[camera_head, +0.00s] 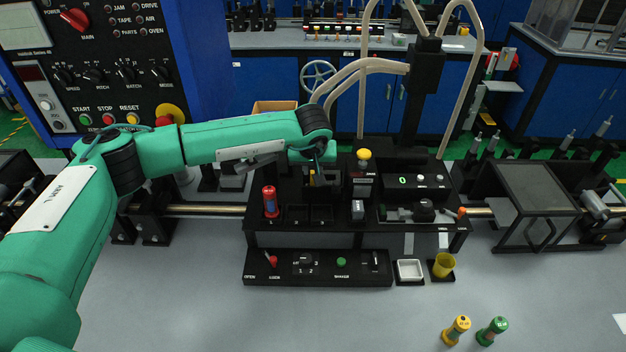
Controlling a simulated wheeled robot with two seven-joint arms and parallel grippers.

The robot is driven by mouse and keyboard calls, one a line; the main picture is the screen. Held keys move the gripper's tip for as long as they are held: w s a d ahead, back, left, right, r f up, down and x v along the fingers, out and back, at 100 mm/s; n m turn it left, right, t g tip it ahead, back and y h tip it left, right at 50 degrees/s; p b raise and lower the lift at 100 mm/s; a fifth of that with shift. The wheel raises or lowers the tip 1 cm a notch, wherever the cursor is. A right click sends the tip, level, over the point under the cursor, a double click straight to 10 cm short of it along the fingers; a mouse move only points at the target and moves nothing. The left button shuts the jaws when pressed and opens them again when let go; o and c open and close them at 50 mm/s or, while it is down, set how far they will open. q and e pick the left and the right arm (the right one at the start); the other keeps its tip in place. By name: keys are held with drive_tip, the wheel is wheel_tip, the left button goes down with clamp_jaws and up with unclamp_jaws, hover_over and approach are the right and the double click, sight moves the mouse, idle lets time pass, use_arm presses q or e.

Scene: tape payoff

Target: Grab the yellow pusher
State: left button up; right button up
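The yellow pusher (456,330) is a small yellow cylinder with a dark-marked top. It stands on the grey table near the front, right of centre, just left of a similar green one (492,331). A similar red one (270,202) stands upright in the left slot of the black rack (335,236). My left arm reaches across from the left, and its dark gripper (324,178) is over the back of the rack, far behind and left of the yellow pusher. Its fingers blend into the black fixture, so I cannot tell their opening. My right gripper is not in view.
A yellow knob (364,155) tops a post beside my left gripper. A black control panel (318,268), a white tray (410,269) and a yellow cup (443,264) lie in front of the rack. The table's front is mostly clear around the two loose cylinders.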

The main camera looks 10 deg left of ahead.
sight(313, 172)
use_arm(q)
drive_tip(key=shift+p+x, duration=0.55)
drive_tip(key=shift+x, duration=1.05)
clamp_jaws()
drive_tip(key=shift+r, duration=0.1)
